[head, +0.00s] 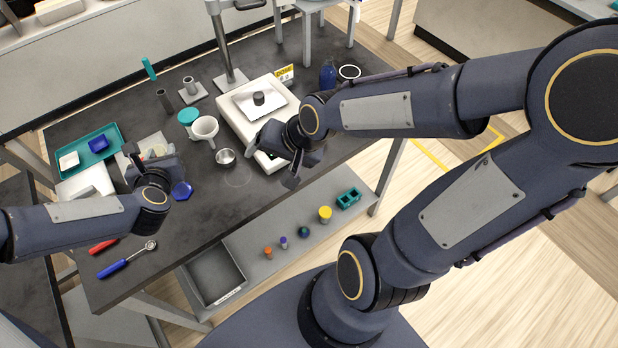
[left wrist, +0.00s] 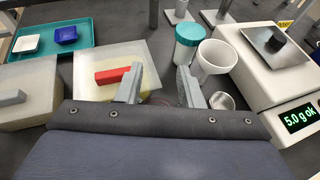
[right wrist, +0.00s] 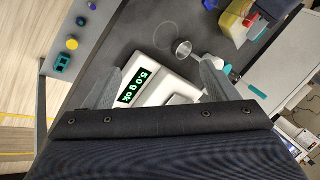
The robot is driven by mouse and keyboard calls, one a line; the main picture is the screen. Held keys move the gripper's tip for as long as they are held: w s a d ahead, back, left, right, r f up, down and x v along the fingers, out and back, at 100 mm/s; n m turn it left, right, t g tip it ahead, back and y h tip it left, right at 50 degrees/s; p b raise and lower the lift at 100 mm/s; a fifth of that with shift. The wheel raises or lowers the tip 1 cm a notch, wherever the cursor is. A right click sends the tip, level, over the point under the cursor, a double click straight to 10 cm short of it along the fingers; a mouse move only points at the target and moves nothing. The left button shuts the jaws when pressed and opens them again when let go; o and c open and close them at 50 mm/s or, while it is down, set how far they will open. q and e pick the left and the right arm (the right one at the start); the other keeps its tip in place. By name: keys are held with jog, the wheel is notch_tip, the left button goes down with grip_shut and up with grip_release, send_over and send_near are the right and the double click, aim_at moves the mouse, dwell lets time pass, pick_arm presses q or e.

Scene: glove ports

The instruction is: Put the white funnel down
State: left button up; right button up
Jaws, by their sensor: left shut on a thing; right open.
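The white funnel (head: 203,128) appears upright on the dark bench, beside a jar with a teal lid (head: 188,116). In the left wrist view the funnel (left wrist: 216,60) is just right of my right-hand finger, outside the jaws. In the right wrist view the funnel (right wrist: 206,57) shows partly behind a finger. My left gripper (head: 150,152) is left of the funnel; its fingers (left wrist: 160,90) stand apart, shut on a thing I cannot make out. My right gripper (head: 270,163) is open above the front of the white balance (head: 238,122).
A small metal cup (head: 226,157) stands in front of the funnel. The balance display (left wrist: 300,117) reads 5.0 g ok. A teal tray (head: 115,143) lies at the left, a blue hexagonal piece (head: 182,191) near my left gripper. The bench's front middle is clear.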

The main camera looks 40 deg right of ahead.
jog(key=s+d+r+n, duration=0.1)
jog(key=s+r+n, duration=0.2)
jog(key=s, duration=0.2)
jog(key=shift+r, duration=0.4)
jog(key=shift+o, duration=0.4)
jog(key=s+r+n, duration=0.2)
jog(key=s+n, duration=0.1)
jog(key=s, duration=0.3)
jog(key=shift+s+n+y, duration=0.3)
jog(key=shift+s+y, duration=0.05)
jog(key=shift+y, duration=0.05)
jog(key=w+d+f+n+t+h, duration=0.1)
jog(key=w+d+t, duration=0.15)
jog(key=w, duration=0.55)
jog(key=n+t+y, duration=0.3)
jog(key=n+t, duration=0.2)
send_near(200, 127)
jog(key=x, duration=0.7)
jog(key=shift+w+a, duration=0.1)
jog(key=shift+w, duration=0.05)
jog(key=shift+c, duration=0.4)
